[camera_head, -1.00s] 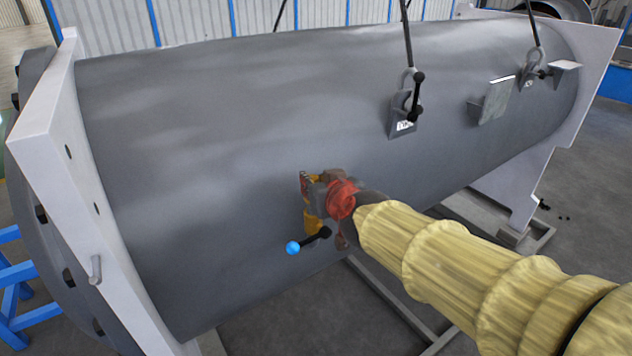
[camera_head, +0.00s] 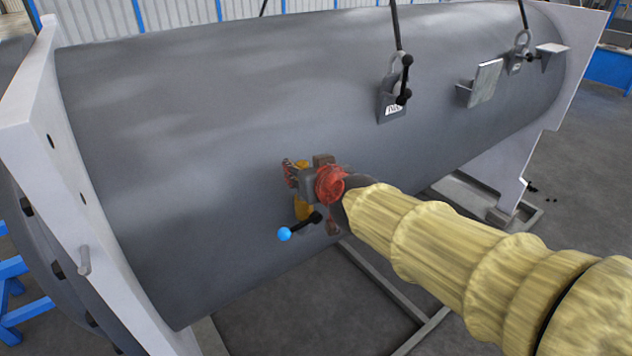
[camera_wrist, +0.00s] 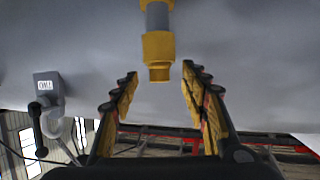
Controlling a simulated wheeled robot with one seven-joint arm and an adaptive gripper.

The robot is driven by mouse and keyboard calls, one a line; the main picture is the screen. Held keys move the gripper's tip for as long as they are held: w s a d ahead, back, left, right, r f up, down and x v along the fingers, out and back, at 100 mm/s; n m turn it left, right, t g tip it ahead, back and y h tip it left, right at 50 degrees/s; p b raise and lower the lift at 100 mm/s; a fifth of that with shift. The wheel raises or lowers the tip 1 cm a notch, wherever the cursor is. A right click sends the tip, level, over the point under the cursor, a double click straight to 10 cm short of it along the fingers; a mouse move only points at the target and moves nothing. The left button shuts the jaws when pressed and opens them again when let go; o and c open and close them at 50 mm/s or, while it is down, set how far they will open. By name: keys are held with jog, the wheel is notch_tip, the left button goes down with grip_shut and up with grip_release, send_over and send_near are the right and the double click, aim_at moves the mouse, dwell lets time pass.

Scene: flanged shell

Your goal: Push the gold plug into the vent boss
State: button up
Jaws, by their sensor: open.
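A gold piece (camera_wrist: 158,48) with a narrower stepped end shows at the top of the wrist view, in line with a grey sleeve (camera_wrist: 157,16). It looks like the plug, but I cannot tell plug from boss for sure. My gripper (camera_wrist: 160,78) is open, one finger on each side below the gold end, with a gap on both sides. In the head view my gripper (camera_head: 300,180) is at the lower side of the grey shell (camera_head: 200,130), and it hides most of the gold part (camera_head: 302,207) there. The vent boss is not clearly visible.
A lifting lug (camera_head: 392,105) and a bracket plate (camera_head: 485,82) stand up and to the right on the shell. A white end flange (camera_head: 70,170) is at left.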

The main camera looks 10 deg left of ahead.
aim_at(304, 167)
jog(key=shift+v, duration=2.25)
jog(key=s+d, duration=0.5)
jog(key=s, duration=0.3)
jog(key=s+d, duration=0.5)
jog(key=s, duration=0.4)
jog(key=shift+s+d, duration=0.2)
jog(key=shift+d, duration=0.2)
